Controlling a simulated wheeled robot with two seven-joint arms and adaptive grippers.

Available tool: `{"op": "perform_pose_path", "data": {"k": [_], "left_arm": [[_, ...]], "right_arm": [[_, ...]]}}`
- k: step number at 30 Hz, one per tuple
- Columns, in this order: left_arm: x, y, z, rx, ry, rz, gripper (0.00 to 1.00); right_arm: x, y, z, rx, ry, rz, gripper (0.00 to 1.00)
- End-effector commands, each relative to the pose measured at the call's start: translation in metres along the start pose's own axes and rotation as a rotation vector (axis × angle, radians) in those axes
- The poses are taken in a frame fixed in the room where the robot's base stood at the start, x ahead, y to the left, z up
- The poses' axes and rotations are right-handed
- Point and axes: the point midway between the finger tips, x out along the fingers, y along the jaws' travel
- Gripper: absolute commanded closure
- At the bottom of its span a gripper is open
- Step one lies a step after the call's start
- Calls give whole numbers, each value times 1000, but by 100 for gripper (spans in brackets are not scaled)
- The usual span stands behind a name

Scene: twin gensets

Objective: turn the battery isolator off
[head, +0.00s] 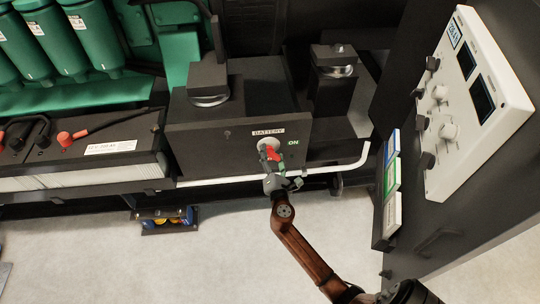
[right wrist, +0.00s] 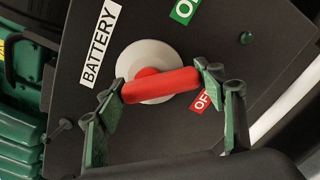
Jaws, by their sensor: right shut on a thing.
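The battery isolator is a red handle (head: 270,154) on a pale round base (head: 266,143), on the front of a black box below a BATTERY label (head: 268,132). A green ON label (head: 293,142) is to its right. In the right wrist view the red handle (right wrist: 160,85) lies across the round base (right wrist: 145,58). Its right end is close to the red OFF label (right wrist: 201,99), with the green ON label (right wrist: 184,11) farther up. My right gripper (head: 272,164) is shut on the handle, one finger at each end. My left gripper is not in view.
A white pipe (head: 335,170) runs just below the isolator. A battery (head: 100,150) with red and black cables stands at the left. A control panel (head: 470,105) with knobs is at the right. The pale floor (head: 230,260) in front is mostly clear.

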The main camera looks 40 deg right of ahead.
Motion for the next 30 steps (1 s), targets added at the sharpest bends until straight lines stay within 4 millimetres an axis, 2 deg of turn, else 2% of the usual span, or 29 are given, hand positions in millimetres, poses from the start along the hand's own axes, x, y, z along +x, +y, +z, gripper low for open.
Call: {"op": "perform_pose_path", "data": {"k": [1, 12, 15, 21, 30], "left_arm": [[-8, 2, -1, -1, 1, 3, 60], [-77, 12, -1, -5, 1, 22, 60], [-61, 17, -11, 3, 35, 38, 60], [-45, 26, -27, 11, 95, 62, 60], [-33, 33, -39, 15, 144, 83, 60]], "right_arm": [[0, -3, -5, 45, 4, -1, 61], [0, -1, -10, 393, 4, -1, 61], [0, 0, -10, 475, 3, -1, 61], [0, 2, -11, 615, 3, -1, 61], [0, 3, -12, 734, 3, -1, 61]]}}
